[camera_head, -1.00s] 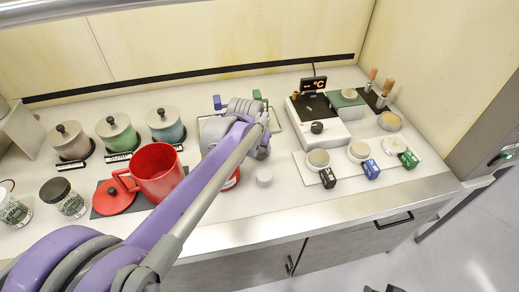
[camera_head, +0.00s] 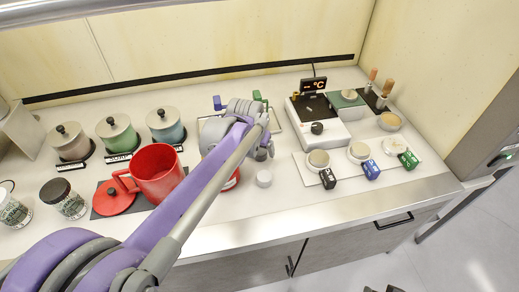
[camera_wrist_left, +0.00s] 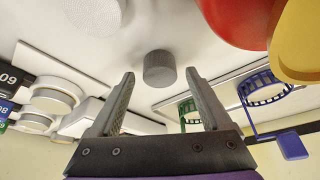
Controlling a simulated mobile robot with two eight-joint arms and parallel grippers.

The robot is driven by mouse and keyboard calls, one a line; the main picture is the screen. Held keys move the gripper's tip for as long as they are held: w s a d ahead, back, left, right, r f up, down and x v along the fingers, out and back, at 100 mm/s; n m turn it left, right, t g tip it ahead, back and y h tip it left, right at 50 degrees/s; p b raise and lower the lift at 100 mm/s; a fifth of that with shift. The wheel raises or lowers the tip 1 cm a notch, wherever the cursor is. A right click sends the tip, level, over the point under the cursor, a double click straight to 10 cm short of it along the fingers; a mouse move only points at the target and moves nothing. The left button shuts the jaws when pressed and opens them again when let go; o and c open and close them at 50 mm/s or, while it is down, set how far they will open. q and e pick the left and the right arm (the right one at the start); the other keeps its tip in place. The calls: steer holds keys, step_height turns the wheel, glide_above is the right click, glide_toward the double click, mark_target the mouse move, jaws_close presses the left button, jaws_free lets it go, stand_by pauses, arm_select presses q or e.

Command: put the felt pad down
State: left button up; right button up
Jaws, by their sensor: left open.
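My left gripper (camera_wrist_left: 158,100) is open, its two fingers wide apart; in the head view the gripper (camera_head: 264,151) shows small beyond the arm. A short grey round piece (camera_wrist_left: 160,68), which looks like the felt pad, rests on the white worktop in the gap between the fingertips, touching neither finger as far as I can see. In the head view I cannot make it out behind the gripper. A paler round piece with a dotted top (camera_wrist_left: 95,14) is cut by the wrist view's upper edge. My right gripper is not in view.
A red mug (camera_head: 157,172) stands left of my arm. A pale short cylinder (camera_head: 264,179) is close to the gripper. Blue (camera_wrist_left: 265,93) and green (camera_wrist_left: 188,110) frames are near the fingers. Discs with tags (camera_head: 361,152) lie right; the front counter between is clear.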

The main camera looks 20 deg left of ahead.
arm_select(q)
steer(key=v, duration=1.1)
steer(key=shift+r+p, duration=0.3)
steer(key=shift+p, duration=0.15)
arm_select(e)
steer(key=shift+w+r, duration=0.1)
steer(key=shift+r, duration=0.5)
arm_select(q)
steer(key=shift+s+f, duration=0.1)
steer(key=shift+s, duration=0.1)
